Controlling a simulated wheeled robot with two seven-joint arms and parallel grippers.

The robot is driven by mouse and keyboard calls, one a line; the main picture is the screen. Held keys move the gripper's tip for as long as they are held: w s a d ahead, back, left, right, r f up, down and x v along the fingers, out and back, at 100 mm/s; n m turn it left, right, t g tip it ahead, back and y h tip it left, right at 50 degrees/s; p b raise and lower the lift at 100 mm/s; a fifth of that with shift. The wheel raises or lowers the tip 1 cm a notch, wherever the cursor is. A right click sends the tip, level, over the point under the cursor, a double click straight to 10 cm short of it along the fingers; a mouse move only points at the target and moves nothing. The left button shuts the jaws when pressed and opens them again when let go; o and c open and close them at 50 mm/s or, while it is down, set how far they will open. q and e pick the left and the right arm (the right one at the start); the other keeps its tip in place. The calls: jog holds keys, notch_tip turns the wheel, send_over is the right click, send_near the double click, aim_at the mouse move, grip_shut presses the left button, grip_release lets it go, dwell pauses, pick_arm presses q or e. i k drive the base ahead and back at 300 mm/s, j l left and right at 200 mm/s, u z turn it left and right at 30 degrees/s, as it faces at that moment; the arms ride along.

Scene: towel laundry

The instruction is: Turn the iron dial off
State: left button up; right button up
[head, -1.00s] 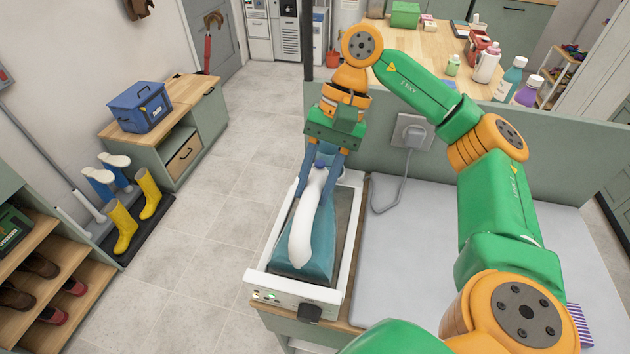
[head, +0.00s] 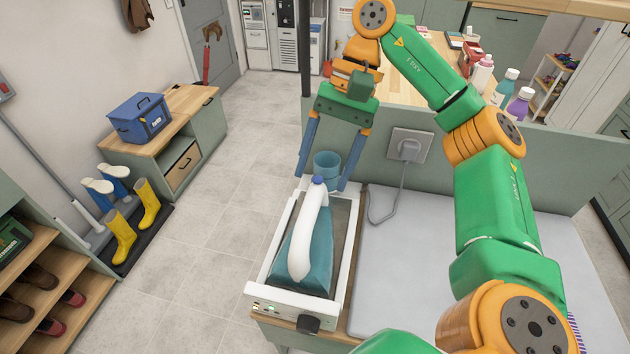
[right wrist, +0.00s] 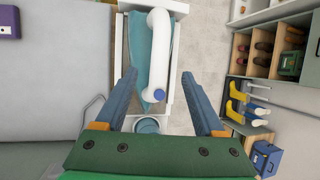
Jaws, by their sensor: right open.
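The iron (head: 305,245), teal with a white handle and a blue knob at its far end, rests in a white-framed station (head: 344,262). A black dial (head: 308,323) sits on the station's front panel, beside small green lights. My right gripper (head: 324,184) is open and empty above the far end of the station, its blue fingers spread wide. In the right wrist view, the iron's white handle (right wrist: 158,50) lies ahead, between and beyond the fingertips (right wrist: 160,80). My left gripper is not in view.
The floor left of the station is clear. A blue box (head: 140,118) sits on a cabinet.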

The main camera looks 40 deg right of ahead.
aim_at(306, 325)
jog(key=k+j, duration=1.25)
